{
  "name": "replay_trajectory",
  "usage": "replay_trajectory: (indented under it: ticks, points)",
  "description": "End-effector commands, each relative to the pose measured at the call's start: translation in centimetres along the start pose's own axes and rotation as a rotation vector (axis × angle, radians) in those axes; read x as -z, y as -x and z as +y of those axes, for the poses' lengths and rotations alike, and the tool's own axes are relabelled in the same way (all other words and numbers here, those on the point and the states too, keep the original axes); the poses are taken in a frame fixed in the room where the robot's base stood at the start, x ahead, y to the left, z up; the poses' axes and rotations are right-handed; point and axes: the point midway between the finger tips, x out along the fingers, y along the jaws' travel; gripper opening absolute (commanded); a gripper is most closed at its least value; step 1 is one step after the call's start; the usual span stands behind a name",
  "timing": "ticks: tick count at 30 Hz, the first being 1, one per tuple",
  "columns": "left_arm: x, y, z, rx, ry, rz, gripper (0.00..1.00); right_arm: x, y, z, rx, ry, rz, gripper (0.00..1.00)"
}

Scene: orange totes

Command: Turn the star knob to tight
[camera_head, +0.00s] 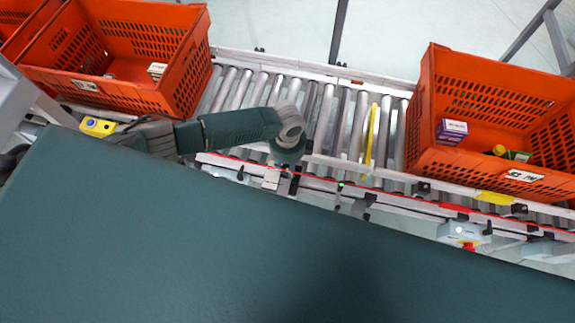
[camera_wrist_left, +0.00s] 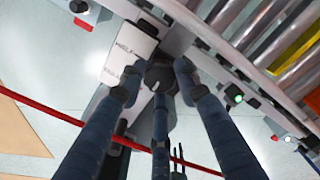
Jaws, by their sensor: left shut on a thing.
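The star knob (camera_wrist_left: 160,76) is dark, with a light mark on its face, and sits beside a white printed plate (camera_wrist_left: 125,50) on the conveyor's side. In the left wrist view my left gripper's dark fingers (camera_wrist_left: 158,92) are closed around it. In the head view my left gripper (camera_head: 286,170) points down at the conveyor's near rail; the knob is hidden there beneath my wrist. I cannot read how tight the knob is. My right gripper is not in view.
A roller conveyor (camera_head: 340,124) runs behind the rail, with a yellow strip (camera_head: 371,134) across it. Orange totes stand left (camera_head: 128,52) and right (camera_head: 478,100) on it. A red cord (camera_wrist_left: 45,112) runs along the near side. A box with a red button (camera_head: 464,234) hangs at right.

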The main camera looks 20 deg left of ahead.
Motion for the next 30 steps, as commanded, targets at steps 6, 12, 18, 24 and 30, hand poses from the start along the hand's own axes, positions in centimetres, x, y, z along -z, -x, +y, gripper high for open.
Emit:
replay_trajectory:
  ticks: [6, 12, 18, 24, 30]
  points:
    - [-0.09, -0.05, -0.05, 0.0, -0.2, -0.002, 0.06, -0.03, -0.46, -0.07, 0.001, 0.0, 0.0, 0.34]
    - [-0.11, -0.01, -0.09, 0.001, -0.356, -0.002, 0.06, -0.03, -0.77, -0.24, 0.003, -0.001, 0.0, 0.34]
    - [-0.12, 0.01, -0.08, 0.001, -0.467, -0.002, 0.06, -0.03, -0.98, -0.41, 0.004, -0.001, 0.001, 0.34]
    - [-0.12, 0.02, -0.06, 0.0, -0.53, -0.002, 0.06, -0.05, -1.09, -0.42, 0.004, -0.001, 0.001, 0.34]
    - [-0.12, 0.03, -0.06, 0.0, -0.554, -0.002, 0.06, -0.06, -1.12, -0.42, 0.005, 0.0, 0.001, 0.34]
